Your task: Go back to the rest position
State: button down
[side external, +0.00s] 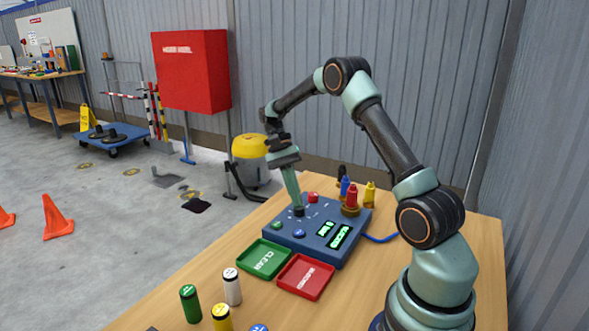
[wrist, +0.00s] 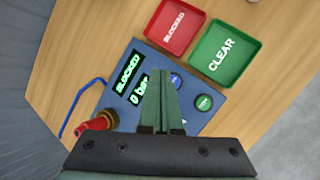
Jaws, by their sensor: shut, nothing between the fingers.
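My gripper (side external: 297,200) is shut and empty, pointing down over the blue-grey test box (side external: 318,240). Its tips are close to a dark round part on the box top; I cannot tell whether they touch it. In the wrist view my gripper (wrist: 158,72) has its fingers together, covering part of the box (wrist: 207,88). The box's green displays (wrist: 130,80) read BLOCKED and 0 bar. Green, blue and red buttons show on its top.
A green CLEAR tray (side external: 247,265) and red BLOCKED tray (side external: 287,284) lie before the box. Green (side external: 190,303), white (side external: 232,286) and yellow (side external: 222,317) cylinders stand near the front.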

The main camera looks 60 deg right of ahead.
jog(key=a+r+n+t+h, duration=0.3)
jog(key=a+r+n+t, duration=0.25)
jog(key=a+r, duration=0.4)
jog(key=s+a+r+n+t, duration=0.3)
jog(key=s+a+n+t, duration=0.3)
jog(key=a+n, duration=0.1)
jog(key=shift+s+a+n, duration=0.2)
jog(key=shift+a+n, duration=0.15)
jog(key=shift+a, duration=0.2)
dwell(1.1)
